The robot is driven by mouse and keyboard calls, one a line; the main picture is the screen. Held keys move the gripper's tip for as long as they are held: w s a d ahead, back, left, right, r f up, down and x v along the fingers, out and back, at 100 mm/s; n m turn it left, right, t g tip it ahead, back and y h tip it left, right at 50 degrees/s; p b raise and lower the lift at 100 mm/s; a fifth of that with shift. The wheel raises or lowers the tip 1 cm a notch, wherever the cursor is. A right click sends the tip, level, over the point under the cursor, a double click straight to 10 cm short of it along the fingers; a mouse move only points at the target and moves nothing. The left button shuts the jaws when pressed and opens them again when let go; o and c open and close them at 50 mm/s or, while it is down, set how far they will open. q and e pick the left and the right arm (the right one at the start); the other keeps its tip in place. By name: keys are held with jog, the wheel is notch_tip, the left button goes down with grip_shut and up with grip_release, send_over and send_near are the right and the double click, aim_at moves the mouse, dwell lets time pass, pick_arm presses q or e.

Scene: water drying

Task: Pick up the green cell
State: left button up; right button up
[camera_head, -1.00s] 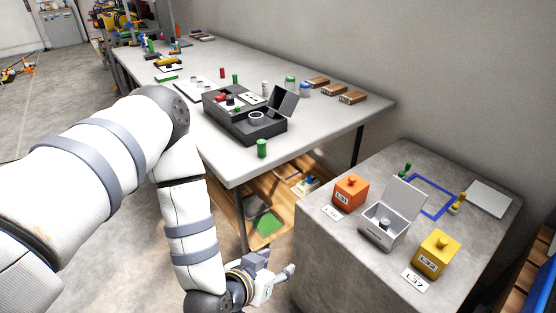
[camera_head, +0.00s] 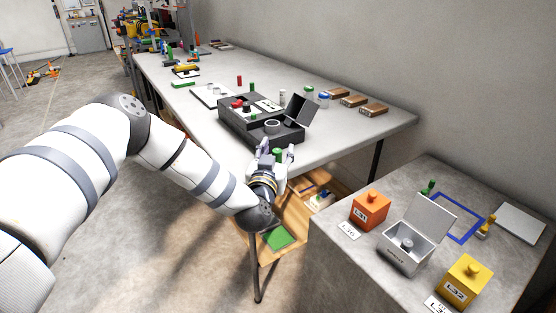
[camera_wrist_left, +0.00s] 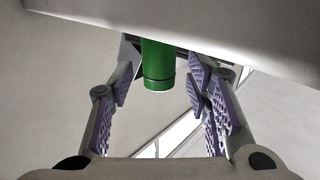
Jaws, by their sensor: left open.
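A green cell (camera_head: 277,152), a small upright cylinder, stands near the front corner of the white table (camera_head: 338,150). My left gripper (camera_head: 276,156) is at this table edge, with its fingers around the cell in the head view. In the left wrist view the green cell (camera_wrist_left: 158,66) shows between the two open purple-padded fingers of my left gripper (camera_wrist_left: 160,84), with space on both sides. Another green cylinder (camera_head: 252,87) stands farther back. My right gripper is not in view.
A dark open case (camera_head: 262,127) sits just behind the cell. Several wooden blocks lie along the wall side. A concrete stand (camera_head: 345,262) at right holds an orange box (camera_head: 370,209), an open grey box (camera_head: 405,258) and a yellow box (camera_head: 465,281).

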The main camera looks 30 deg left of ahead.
pick_arm(q)
jog(key=shift+w, duration=0.15)
grip_shut()
jog(key=shift+r, duration=0.15)
